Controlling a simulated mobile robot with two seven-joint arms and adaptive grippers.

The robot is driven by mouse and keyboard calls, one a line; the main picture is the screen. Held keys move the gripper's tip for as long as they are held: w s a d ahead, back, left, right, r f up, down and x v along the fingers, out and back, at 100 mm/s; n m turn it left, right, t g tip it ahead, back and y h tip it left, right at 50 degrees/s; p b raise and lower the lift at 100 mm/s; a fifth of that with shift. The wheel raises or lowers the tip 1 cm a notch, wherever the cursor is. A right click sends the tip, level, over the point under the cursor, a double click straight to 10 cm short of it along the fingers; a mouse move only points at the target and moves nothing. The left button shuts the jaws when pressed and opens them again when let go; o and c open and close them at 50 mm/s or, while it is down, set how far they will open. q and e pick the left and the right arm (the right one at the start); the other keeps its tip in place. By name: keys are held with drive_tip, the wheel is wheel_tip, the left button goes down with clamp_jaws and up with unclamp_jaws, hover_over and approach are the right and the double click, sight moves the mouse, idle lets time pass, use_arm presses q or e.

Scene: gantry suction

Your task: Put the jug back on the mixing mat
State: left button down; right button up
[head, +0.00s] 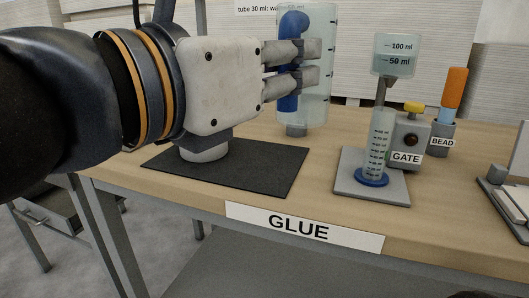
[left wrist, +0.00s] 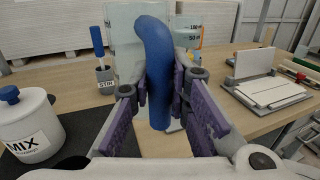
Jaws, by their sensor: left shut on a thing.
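The clear jug (head: 318,75) with its blue handle (head: 289,75) is upright in the head view. My left gripper (head: 295,65) is shut on the handle, which also shows between the purple finger pads in the left wrist view (left wrist: 158,75). The jug appears held above the bench, beyond the mat. The dark mixing mat (head: 265,172) lies at the bench's front left. A white pot marked MIX (left wrist: 28,128) with a blue knob stands on the mat's left part. In the head view my gripper hides most of it. My right gripper is not in view.
A grey plate (head: 345,184) holds a measuring cylinder (head: 379,140) under a funnel. The GATE block (head: 408,140) and BEAD holder (head: 443,138) stand beyond it. A STIR holder (left wrist: 105,80) stands behind the mat. The mat's right part is clear.

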use_arm(q)
drive_tip(key=shift+w+a+f+b, duration=0.5)
drive_tip(key=shift+w+f, duration=1.5)
drive_tip(key=shift+f, duration=0.05)
drive_tip(key=shift+w+a+f+b, duration=0.45)
drive_tip(key=shift+w+f, duration=1.6)
drive_tip(key=shift+f, duration=0.05)
drive_tip(key=shift+w+a+f+b, duration=0.5)
drive_tip(key=shift+w+f, duration=1.5)
drive_tip(key=shift+f, duration=0.05)
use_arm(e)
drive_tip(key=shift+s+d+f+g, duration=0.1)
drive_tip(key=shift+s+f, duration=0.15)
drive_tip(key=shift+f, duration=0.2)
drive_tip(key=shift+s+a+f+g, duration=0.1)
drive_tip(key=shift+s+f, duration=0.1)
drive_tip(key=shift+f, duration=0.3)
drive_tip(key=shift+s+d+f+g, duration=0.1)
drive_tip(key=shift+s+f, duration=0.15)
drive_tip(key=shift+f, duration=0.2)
use_arm(q)
drive_tip(key=shift+f, duration=0.15)
drive_tip(key=c, duration=1.9)
unclamp_jaws()
drive_tip(key=shift+f, duration=0.15)
drive_tip(key=shift+c, duration=0.2)
drive_tip(key=o, duration=0.4)
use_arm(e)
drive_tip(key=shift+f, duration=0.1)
